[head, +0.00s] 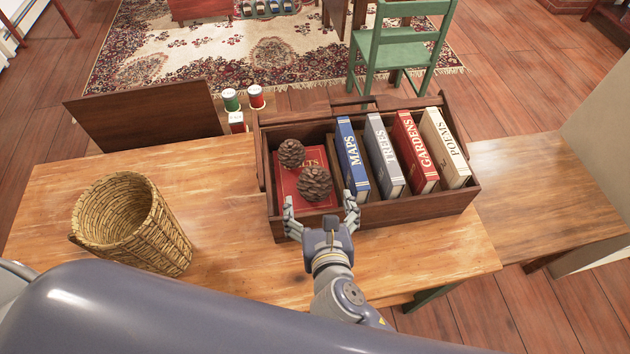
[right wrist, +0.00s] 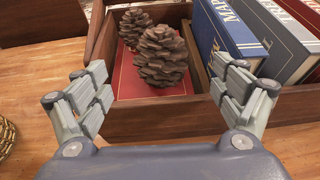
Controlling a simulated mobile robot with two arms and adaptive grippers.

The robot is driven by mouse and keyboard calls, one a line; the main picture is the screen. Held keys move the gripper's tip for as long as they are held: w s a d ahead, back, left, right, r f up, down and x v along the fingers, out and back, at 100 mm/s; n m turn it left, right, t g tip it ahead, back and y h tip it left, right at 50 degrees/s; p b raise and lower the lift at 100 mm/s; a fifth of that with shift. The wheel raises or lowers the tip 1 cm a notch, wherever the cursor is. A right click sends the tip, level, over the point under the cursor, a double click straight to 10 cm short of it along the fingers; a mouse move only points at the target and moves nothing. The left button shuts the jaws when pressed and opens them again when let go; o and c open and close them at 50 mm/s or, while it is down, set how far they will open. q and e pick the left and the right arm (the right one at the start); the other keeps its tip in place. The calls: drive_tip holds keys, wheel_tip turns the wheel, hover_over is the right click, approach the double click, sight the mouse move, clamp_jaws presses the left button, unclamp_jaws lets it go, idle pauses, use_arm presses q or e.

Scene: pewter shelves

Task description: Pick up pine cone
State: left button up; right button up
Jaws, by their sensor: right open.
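Two brown pine cones rest on a red book (head: 287,187) lying flat in the left part of a dark wooden box. The nearer, larger-looking pine cone (head: 314,184) is in front; the farther pine cone (head: 291,153) is behind it to the left. In the right wrist view the nearer pine cone (right wrist: 161,56) lies ahead between my fingers, and the farther one (right wrist: 135,27) is partly hidden behind it. My right gripper (head: 321,204) is open and empty at the box's front wall, its fingers spread to either side of the nearer cone, not touching it. My left gripper is out of view.
The wooden box (head: 375,219) also holds upright books: a blue one (head: 351,160), a grey one, a red one and a cream one. A wicker basket (head: 130,225) stands on the table at left. Three small cans stand behind the table. The table between basket and box is clear.

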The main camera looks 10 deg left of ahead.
sight(315, 183)
drive_tip(key=x, duration=0.9)
drive_tip(key=shift+f, duration=0.3)
drive_tip(key=c, duration=1.1)
